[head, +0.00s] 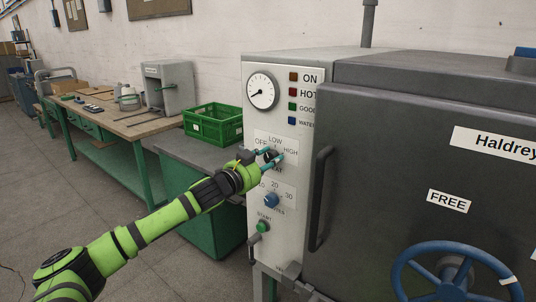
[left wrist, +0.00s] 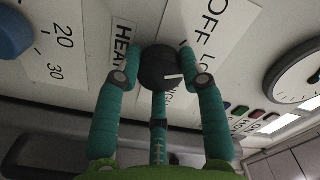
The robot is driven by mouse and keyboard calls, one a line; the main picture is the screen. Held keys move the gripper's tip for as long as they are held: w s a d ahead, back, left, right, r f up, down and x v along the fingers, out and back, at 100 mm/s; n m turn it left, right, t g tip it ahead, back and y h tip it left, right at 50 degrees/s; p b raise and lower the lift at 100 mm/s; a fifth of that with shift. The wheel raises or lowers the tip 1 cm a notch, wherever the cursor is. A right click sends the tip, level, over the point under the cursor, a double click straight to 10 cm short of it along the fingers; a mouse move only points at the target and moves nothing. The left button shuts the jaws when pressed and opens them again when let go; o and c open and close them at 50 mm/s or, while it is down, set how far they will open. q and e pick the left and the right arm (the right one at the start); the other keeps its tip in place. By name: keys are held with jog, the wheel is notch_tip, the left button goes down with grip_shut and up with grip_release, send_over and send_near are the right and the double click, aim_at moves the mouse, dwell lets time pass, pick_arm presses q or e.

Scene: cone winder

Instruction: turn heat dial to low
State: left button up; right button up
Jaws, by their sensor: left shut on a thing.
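The heat dial (left wrist: 160,68) is a round black knob with a white pointer mark, on the light panel between the labels OFF, LOW and HIGH. In the head view the dial (head: 270,156) is mostly covered by my gripper. My left gripper (head: 272,158) is shut on the dial, with its teal fingers around the knob; they also show in the left wrist view (left wrist: 160,75). My right gripper is not in view.
A blue timer dial (head: 271,200) and a green start button (head: 262,226) sit below on the panel. A black door handle (head: 320,198) stands out to the right, above a blue handwheel (head: 455,272). A green crate (head: 213,124) is on the cabinet at left.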

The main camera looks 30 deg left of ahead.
pick_arm(q)
jog(key=m+p, duration=0.2)
jog(key=m, duration=0.3)
jog(key=shift+m, duration=0.3)
dwell(0.4)
jog(key=o, duration=1.2)
jog(key=shift+c, duration=0.2)
jog(key=shift+s+a+f, duration=0.1)
jog(key=shift+s+f, duration=0.05)
jog(key=shift+s, duration=0.4)
jog(key=s, duration=1)
jog(key=shift+s+a, duration=0.35)
jog(key=shift+s, duration=0.05)
jog(key=shift+r, duration=0.2)
